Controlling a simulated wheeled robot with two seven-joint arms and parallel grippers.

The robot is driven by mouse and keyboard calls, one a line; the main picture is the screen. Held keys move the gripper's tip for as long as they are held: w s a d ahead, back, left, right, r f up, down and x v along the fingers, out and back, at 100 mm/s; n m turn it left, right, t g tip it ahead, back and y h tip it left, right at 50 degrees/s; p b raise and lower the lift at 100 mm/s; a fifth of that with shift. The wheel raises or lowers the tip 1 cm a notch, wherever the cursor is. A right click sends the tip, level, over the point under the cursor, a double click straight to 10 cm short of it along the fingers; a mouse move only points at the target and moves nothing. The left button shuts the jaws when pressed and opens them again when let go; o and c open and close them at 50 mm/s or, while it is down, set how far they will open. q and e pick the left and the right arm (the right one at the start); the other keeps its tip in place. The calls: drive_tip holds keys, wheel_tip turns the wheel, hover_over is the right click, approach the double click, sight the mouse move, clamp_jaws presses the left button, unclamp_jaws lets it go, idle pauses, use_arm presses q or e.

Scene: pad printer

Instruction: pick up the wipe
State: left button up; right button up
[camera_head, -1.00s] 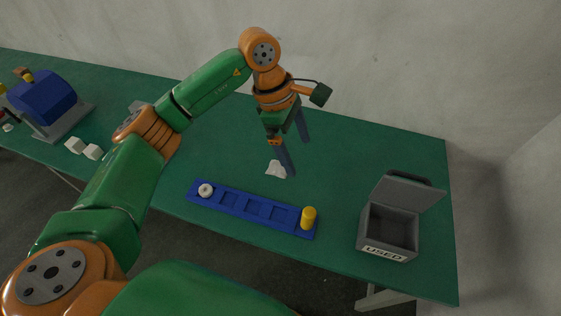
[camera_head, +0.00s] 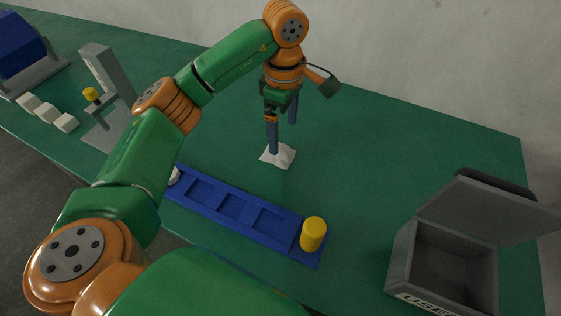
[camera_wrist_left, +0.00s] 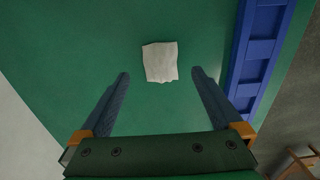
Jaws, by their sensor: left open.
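The wipe (camera_head: 278,155) is a small white crumpled cloth lying on the green table, behind the blue tray. It also shows in the left wrist view (camera_wrist_left: 160,62), just beyond the fingertips and between their lines. My left gripper (camera_head: 282,138) points down above the wipe, with one finger overlapping it in the head view. In the left wrist view the left gripper (camera_wrist_left: 160,74) is open, with nothing between its fingers. I cannot tell the exact height of the fingertips above the table. My right gripper is not in view.
A blue slotted tray (camera_head: 232,208) holds a yellow cylinder (camera_head: 313,234) at its right end. An open grey bin marked USED (camera_head: 445,265) stands at the right. White blocks (camera_head: 47,112) and a grey machine (camera_head: 108,78) are at the left.

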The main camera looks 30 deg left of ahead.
sight(282, 146)
use_arm(q)
drive_tip(key=shift+s+f, duration=0.1)
drive_tip(key=shift+f, duration=0.4)
wheel_tip(282, 146, down, 6)
drive_tip(key=shift+a+r+p, duration=0.1)
drive_tip(key=shift+r+p, duration=0.05)
drive_tip(key=shift+p, duration=0.7)
drive_tip(key=c, duration=1.4)
drive_tip(key=shift+r+b, duration=0.6)
drive_tip(key=shift+r, duration=0.75)
drive_tip(key=s+r, duration=1)
drive_tip(key=s, duration=0.4)
drive_tip(key=shift+r+p, duration=0.2)
drive_tip(key=shift+p, duration=0.2)
